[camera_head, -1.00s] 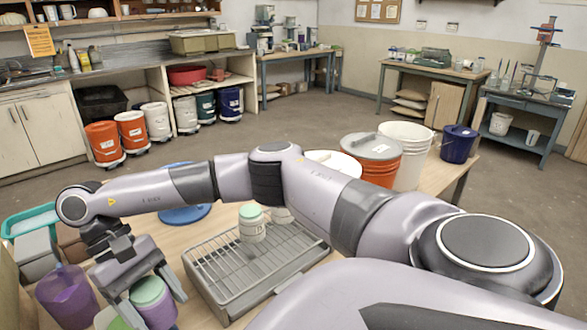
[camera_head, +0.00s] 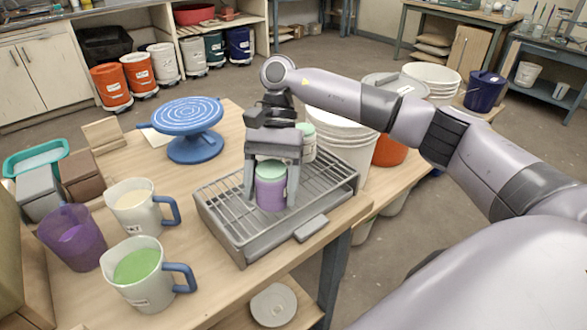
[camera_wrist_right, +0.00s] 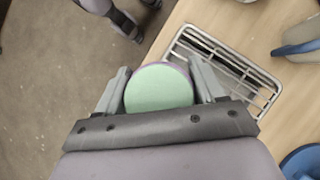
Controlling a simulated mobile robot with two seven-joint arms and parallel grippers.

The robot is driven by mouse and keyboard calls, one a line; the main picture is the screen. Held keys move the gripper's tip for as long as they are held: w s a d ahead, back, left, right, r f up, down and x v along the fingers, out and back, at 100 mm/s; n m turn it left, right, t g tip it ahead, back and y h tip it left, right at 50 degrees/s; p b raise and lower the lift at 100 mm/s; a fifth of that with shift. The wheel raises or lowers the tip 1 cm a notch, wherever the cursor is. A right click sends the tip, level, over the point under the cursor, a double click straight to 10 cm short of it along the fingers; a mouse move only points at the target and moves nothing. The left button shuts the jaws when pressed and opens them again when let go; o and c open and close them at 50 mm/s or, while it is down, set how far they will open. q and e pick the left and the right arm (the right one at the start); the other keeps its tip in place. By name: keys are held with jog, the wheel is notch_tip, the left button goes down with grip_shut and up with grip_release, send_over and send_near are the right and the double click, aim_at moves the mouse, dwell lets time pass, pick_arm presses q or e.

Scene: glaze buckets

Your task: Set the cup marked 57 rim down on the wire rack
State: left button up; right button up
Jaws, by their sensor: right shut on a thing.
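My right gripper (camera_head: 271,195) is shut on a purple cup (camera_head: 271,193), one finger on each side. The cup's flat pale green end faces up, and its purple end points down at the wire rack (camera_head: 222,200). I cannot tell whether it touches the bars, and no number is readable on it. In the right wrist view the green end (camera_wrist_right: 158,90) sits between the fingers, with part of the rack (camera_wrist_right: 240,85) beyond. A second cup (camera_head: 308,145), pale with a green top, stands on the rack behind the gripper, partly hidden.
Two mugs, one with cream contents (camera_head: 128,198) and one with green (camera_head: 137,265), stand left of the rack beside a purple container (camera_head: 72,238). A blue banding wheel (camera_head: 190,118) stands behind. White buckets (camera_head: 345,140) are close at the rack's right rear.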

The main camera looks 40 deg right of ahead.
jog(key=w+d+m+t+b, duration=0.1)
jog(key=m, duration=0.2)
jog(key=w+d+m+t+y+b, duration=0.1)
jog(key=d+m+t, duration=0.1)
jog(key=m, duration=0.1)
jog(key=d+r+m+t+b, duration=0.1)
jog(key=d+m+b, duration=0.1)
jog(key=m, duration=0.1)
jog(key=shift+w+t+y, duration=0.4)
jog(key=shift+w+d+r+m+t+b, duration=0.15)
jog(key=shift+d+m+t, duration=0.1)
jog(key=shift+m, duration=0.15)
jog(key=shift+d+r+m+t+b, duration=0.1)
jog(key=shift+d+m+t+b, duration=0.1)
jog(key=shift+m, duration=0.2)
jog(key=shift+f+b, duration=0.85)
jog(key=shift+f, duration=0.25)
jog(key=shift+f+b, duration=0.5)
jog(key=shift+f, duration=0.35)
jog(key=shift+f+b, duration=0.4)
jog(key=shift+f, duration=0.05)
jog(key=o, duration=1.2)
jog(key=shift+o, duration=0.2)
